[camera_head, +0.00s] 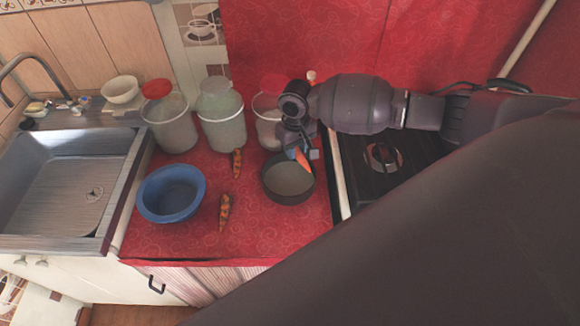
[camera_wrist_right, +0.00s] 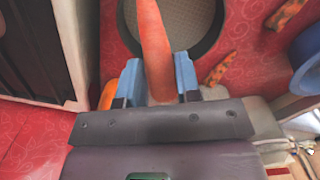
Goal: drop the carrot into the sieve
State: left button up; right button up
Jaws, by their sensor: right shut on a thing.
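My right gripper (camera_head: 303,154) is shut on an orange carrot (camera_head: 303,161), above the sieve. In the right wrist view the carrot (camera_wrist_right: 154,40) sits between the two blue fingers of the right gripper (camera_wrist_right: 158,80) and its far part overlaps the sieve's mesh. The sieve (camera_head: 288,186) is a dark, round, pan-like vessel on the red counter; its mesh floor (camera_wrist_right: 195,22) shows in the wrist view. From the head view I cannot tell how high the carrot is above the rim. My left gripper is not in view.
Two spotted orange vegetables (camera_head: 237,164) (camera_head: 224,211) lie left of the sieve. A blue bowl (camera_head: 171,211) stands farther left. Several pale canisters (camera_head: 221,122) line the back. The black stove (camera_head: 381,160) is right, the sink (camera_head: 62,193) far left.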

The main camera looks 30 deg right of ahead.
notch_tip(320, 180, down, 5)
jog(key=shift+w+r+b, duration=0.1)
jog(key=shift+w+b, duration=0.05)
jog(key=shift+b, duration=1.05)
jog(key=o, duration=1)
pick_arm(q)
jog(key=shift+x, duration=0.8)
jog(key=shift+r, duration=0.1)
pick_arm(e)
notch_tip(320, 180, up, 11)
jog(key=shift+w+f, duration=0.1)
